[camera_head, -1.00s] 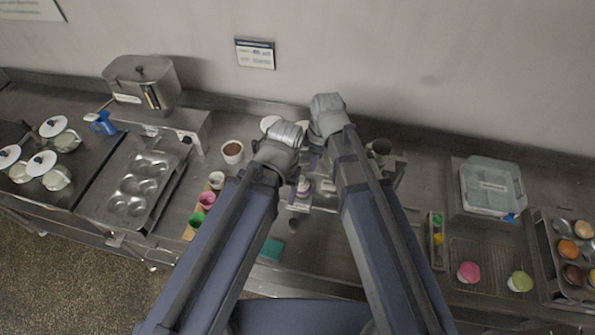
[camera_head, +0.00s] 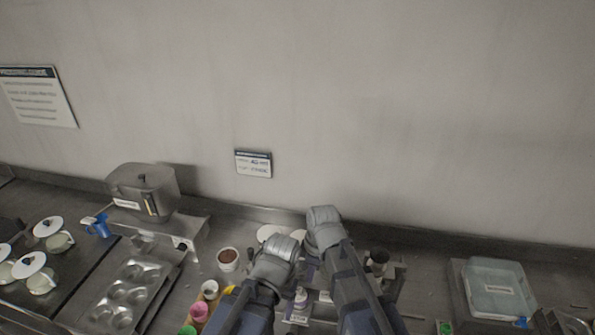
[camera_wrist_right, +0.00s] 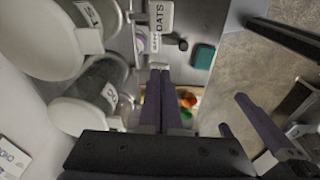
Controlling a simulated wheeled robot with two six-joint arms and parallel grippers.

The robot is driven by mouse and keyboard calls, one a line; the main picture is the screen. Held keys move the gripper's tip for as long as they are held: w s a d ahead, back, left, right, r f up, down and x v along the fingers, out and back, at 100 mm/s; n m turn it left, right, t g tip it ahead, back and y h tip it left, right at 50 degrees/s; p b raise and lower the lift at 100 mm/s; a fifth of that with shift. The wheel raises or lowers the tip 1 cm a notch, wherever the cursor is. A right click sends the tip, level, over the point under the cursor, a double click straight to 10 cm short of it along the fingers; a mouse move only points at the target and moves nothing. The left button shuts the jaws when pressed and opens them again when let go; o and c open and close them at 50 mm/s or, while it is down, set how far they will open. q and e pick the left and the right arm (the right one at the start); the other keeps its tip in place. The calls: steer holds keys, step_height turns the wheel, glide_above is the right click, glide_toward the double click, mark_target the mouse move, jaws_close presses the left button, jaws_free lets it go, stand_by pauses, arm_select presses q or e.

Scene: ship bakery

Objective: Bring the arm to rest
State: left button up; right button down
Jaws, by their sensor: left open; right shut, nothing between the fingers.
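Both my arms reach forward from the bottom of the head view, side by side over the middle of the counter. My left wrist (camera_head: 275,265) is lower and left of my right wrist (camera_head: 325,230). The wrists largely hide the fingers there. In the right wrist view, my right gripper (camera_wrist_right: 160,70) has its two purple fingers together with nothing between them. My left gripper (camera_wrist_right: 232,112) shows at the right of that view, its purple fingers apart and empty.
Lidded canisters (camera_wrist_right: 50,40) stand close to my right gripper, with a box labelled OATS (camera_wrist_right: 153,20) ahead. A brown-filled cup (camera_head: 228,259), a muffin tin (camera_head: 125,295), a lidded pot (camera_head: 143,190) and a clear bin (camera_head: 498,285) stand on the counter. A wall rises behind.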

steer(key=s+d+m+h, duration=0.1)
steer(key=s+d+m, duration=0.3)
steer(key=d+m, duration=1)
arm_select(q)
step_height(320, 180, down, 24)
steer(key=b, duration=2.3)
steer(key=shift+r+b, duration=0.2)
steer(key=shift+b, duration=0.1)
arm_select(e)
steer(key=s+a+f+n, duration=0.1)
steer(key=s+a+f, duration=0.1)
steer(key=f, duration=0.5)
steer(key=s+a+f+n+h, duration=0.1)
steer(key=s+a+f, duration=0.1)
steer(key=a+f, duration=0.3)
steer(key=s+a+f, duration=0.2)
steer(key=a+f, duration=0.2)
steer(key=f, duration=0.7)
steer(key=shift+s+f+n, duration=0.1)
steer(key=shift+f+n, duration=0.15)
steer(key=shift+n, duration=0.15)
